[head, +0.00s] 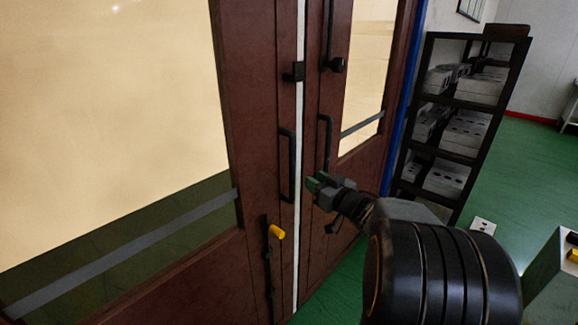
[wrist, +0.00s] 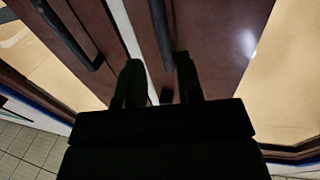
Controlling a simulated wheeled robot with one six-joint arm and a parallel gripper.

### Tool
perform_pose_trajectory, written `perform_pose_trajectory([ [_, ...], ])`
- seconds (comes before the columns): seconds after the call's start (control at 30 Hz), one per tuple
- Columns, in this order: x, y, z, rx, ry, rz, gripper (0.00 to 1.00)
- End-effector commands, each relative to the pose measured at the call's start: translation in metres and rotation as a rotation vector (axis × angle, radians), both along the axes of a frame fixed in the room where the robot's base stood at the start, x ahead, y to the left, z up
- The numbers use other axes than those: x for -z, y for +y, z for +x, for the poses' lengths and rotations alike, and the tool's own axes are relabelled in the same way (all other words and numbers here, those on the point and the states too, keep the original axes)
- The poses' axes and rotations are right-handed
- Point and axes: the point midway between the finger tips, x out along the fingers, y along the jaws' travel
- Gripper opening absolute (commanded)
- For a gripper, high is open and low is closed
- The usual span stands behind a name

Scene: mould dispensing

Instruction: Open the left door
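The left door (head: 262,100) is brown with a large glass pane and looks closed, a narrow white strip running between it and the right door (head: 312,110). The left door has a black vertical handle (head: 287,165), and below it a black bolt with a yellow grip (head: 277,232). A black bar, likely the left handle (wrist: 68,35), shows at upper left there.
The right door has its own black handle (head: 326,143) close behind my gripper. A black latch (head: 293,72) sits higher at the seam. A black shelf (head: 462,110) with grey boxes stands at right. Green floor (head: 540,165) is open beyond it.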

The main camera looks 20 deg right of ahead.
Motion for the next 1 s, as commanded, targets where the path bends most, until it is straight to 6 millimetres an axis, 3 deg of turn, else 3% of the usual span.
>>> perform_pose_trajectory([
  [0.6, 0.000, 0.026, 0.104, -0.004, -0.001, 0.001, 0.34],
  [1.0, 0.000, 0.030, 0.125, -0.002, -0.001, 0.000, 0.34],
])
